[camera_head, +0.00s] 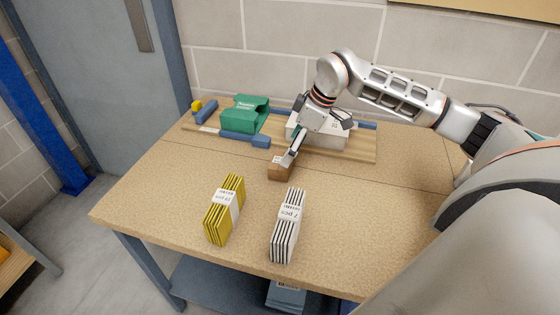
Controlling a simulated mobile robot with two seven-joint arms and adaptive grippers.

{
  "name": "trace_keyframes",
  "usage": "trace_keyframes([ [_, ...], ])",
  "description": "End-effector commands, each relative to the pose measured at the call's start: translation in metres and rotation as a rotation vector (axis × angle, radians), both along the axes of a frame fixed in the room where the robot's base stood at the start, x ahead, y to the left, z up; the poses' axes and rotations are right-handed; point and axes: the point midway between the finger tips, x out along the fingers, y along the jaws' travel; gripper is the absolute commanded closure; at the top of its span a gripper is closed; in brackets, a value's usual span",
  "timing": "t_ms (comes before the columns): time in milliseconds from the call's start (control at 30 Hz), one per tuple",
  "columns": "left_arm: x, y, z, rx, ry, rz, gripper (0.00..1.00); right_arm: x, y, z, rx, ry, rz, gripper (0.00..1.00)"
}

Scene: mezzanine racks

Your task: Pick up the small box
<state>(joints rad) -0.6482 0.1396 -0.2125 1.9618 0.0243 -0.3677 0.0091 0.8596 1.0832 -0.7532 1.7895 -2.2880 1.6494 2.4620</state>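The small brown box (280,173) rests on the tabletop at the front edge of a low wooden board. My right arm reaches in from the right, and its gripper (289,158) points down at the box. A fingertip is at the top of the box, touching it or very close. The other finger is hidden or too small to make out, so I cannot tell whether the gripper is open or shut on the box. My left gripper is not in view.
On the wooden board (358,152) stand a green holder (243,115), blue blocks (245,139) and a pale grey box (330,136) behind my gripper. A yellow banded stack (224,210) and a white banded stack (287,225) lie in front. The left tabletop is clear.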

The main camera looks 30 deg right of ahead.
Motion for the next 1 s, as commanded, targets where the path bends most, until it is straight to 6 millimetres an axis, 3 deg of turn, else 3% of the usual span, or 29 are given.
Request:
trace_keyframes([
  [367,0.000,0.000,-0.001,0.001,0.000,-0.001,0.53,0.010,0.009,-0.030,0.001,0.003,0.001,0.22],
  [667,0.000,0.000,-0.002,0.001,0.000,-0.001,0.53,0.024,0.019,-0.066,0.001,0.003,0.001,0.22],
  [900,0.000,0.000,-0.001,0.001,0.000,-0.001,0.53,0.025,0.020,-0.069,0.001,0.001,0.000,0.22],
  [933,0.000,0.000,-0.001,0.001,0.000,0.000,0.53,0.025,0.020,-0.069,0.001,0.001,0.000,0.24],
  [1000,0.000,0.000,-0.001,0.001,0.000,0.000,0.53,0.025,0.020,-0.069,0.000,0.001,0.000,0.42],
])
